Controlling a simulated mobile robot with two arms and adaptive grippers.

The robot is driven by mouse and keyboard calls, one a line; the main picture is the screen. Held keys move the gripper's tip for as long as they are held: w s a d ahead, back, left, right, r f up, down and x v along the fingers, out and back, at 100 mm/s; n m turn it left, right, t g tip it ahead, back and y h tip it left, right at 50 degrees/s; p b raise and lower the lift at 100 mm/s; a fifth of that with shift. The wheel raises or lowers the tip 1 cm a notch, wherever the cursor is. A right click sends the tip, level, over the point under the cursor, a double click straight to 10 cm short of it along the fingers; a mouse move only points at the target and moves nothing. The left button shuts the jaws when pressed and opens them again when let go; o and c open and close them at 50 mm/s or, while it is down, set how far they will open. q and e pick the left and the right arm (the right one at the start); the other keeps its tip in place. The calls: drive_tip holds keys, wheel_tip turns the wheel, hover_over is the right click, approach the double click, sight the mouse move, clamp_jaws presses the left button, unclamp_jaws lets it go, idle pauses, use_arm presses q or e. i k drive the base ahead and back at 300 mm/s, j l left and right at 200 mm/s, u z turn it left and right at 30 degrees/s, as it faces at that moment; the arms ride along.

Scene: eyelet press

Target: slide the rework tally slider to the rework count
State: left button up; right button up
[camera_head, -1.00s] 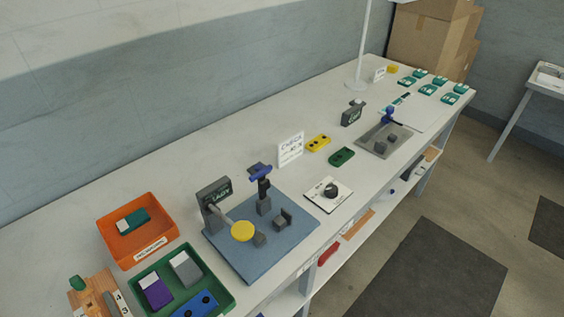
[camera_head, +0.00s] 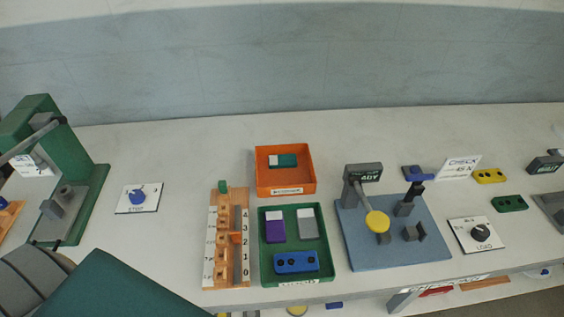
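The wooden tally board (camera_head: 228,272) stands upright in the picture on the bench, left of the trays. Its right-hand scale is marked 4 at the top down to 0. An orange tab (camera_head: 236,237) sits about mid-scale, near the 2 and 3; its exact mark is too small to tell. A green knob (camera_head: 223,186) is at the board's far end. The orange tray (camera_head: 262,182) holds one teal-and-white piece (camera_head: 282,161). Neither gripper's fingers are in view.
A green tray (camera_head: 264,247) right of the board holds purple, grey and blue pieces. A blue press base (camera_head: 350,238) stands further right. A STOP dial card (camera_head: 138,198) and a green press (camera_head: 40,130) are left. Bench between dial and board is clear.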

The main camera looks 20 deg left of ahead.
sight(236, 237)
drive_tip(key=u, duration=1.25)
